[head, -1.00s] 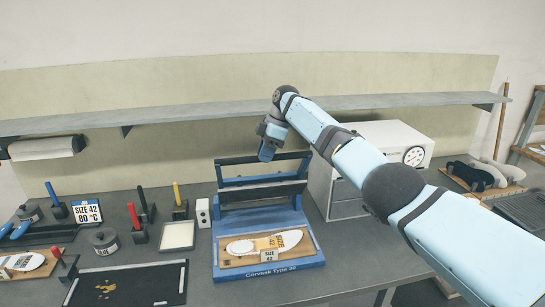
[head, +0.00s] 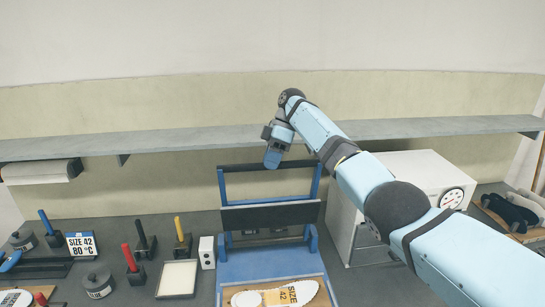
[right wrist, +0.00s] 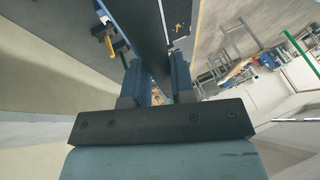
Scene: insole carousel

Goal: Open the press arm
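The press (head: 266,268) is blue and stands on the table, with a pale insole (head: 275,294) marked SIZE 42 on its bed. Its arm is a blue frame raised well above the bed, with a black plate (head: 285,215) across it and a dark handle bar (head: 305,164) at its top. My right gripper (head: 272,163) is at the left-middle of this bar, pointing down. In the right wrist view, its fingers (right wrist: 159,82) lie on both sides of a dark bar (right wrist: 150,40) and look closed on it. My left gripper is not in view.
A grey shelf (head: 220,138) runs along the wall behind the press. A white box with a dial (head: 415,172) stands to the right, under my right arm. Stamps with coloured handles (head: 180,236), a white tray (head: 177,279) and a size sign (head: 81,245) are at left.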

